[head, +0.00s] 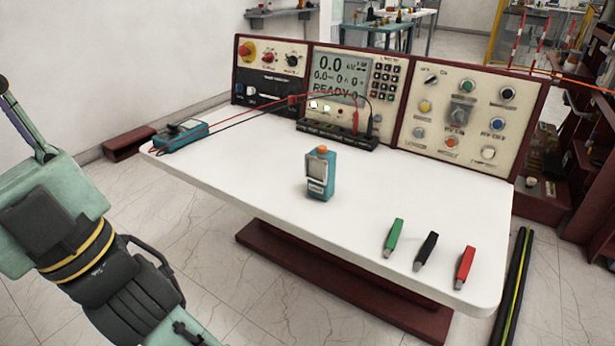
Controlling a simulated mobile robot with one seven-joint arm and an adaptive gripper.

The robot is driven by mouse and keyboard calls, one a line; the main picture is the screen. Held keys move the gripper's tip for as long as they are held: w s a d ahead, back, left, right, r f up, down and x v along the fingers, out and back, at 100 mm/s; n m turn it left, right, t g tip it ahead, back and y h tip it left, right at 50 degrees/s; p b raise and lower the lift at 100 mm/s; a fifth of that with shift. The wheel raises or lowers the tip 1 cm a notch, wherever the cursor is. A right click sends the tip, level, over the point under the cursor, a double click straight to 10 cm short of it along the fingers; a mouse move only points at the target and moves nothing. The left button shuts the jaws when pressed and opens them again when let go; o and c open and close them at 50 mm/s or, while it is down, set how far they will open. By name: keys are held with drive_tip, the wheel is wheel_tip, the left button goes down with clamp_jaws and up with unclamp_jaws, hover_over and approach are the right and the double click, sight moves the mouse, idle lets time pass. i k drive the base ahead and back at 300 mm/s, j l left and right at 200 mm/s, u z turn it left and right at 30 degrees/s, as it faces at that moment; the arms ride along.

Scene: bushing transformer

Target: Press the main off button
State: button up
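A control console (310,45) with three cream panels in a dark red frame stands along the back edge of the white table (255,185). Its right panel carries several round buttons and knobs: a green one (467,86), a yellow one (425,106), a blue one (497,124), an orange-red one (451,142) and white ones. The left panel has a large red button on a yellow base (247,51). The labels are too small to tell which is the main off button. My arm is at lower left, apart from the console; its gripper fingers are out of frame.
A teal handheld device (320,174) stands mid-table. Green (393,237), black (426,250) and red (465,267) clips lie at the front right. A teal meter (181,135) with leads sits at left. A black terminal strip (337,134) lies before the middle panel.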

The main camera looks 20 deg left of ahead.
sight(506, 94)
drive_tip(key=i+l+u, duration=0.1)
drive_tip(key=l+u, duration=0.7)
drive_tip(key=l, duration=0.25)
drive_tip(key=l+u, duration=0.1)
drive_tip(key=l, duration=0.65)
drive_tip(key=k+l, duration=0.15)
drive_tip(key=l, duration=0.6)
drive_tip(key=i+u, duration=0.05)
